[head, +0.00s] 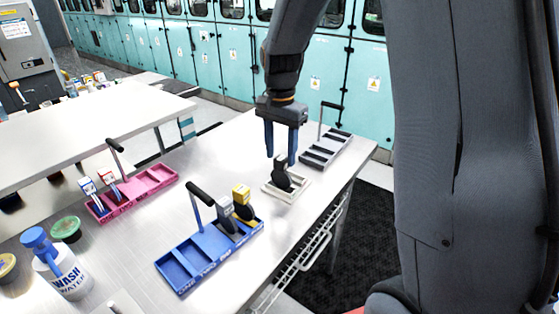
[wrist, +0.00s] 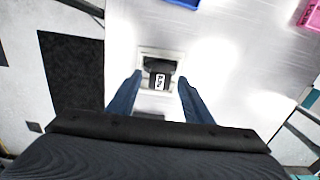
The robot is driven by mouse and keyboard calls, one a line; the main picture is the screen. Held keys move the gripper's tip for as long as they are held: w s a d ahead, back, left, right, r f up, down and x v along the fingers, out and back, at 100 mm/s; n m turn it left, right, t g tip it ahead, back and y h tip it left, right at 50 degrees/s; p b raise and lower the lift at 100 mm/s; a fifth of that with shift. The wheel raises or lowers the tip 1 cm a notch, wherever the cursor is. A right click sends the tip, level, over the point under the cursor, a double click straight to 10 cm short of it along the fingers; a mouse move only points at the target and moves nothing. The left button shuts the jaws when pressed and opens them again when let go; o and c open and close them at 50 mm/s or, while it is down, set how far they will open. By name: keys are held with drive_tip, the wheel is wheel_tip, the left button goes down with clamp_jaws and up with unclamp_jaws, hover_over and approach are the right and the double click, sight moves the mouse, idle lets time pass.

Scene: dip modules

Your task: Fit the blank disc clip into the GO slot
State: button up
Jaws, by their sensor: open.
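A dark clip (head: 281,174) with a black body stands upright in a small white holder (head: 291,197) on the metal table. In the wrist view the clip (wrist: 160,67) shows from above with a small white label, too small to read surely, and the white holder (wrist: 160,53) frames it. My gripper (head: 280,159) is open, its blue fingers pointing down at the clip's top. In the wrist view the fingers (wrist: 160,78) lie on either side of the clip, with gaps.
A pink rack (head: 158,179) with red and blue-white clips stands left. A grey rack (head: 326,150) with an upright handle stands behind my gripper. A wash bottle (head: 62,270) and a green-lidded pot (head: 66,229) are at front left. The table between the racks is clear.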

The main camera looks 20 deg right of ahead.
wheel_tip(320, 180, up, 8)
drive_tip(key=b, duration=0.2)
drive_tip(key=s+f+n, duration=0.3)
drive_tip(key=s+f, duration=0.1)
drive_tip(key=s, duration=0.1)
drive_tip(key=s+f+n+t, duration=0.1)
drive_tip(key=s+f+n, duration=0.3)
drive_tip(key=s+f, duration=0.1)
drive_tip(key=s+f+n, duration=0.3)
drive_tip(key=s+f, duration=0.1)
drive_tip(key=s, duration=0.3)
drive_tip(key=shift+s+a+f+t+b, duration=0.1)
drive_tip(key=shift+f+t+b, duration=0.1)
drive_tip(key=shift+t+b, duration=0.1)
drive_tip(key=shift+f, duration=0.1)
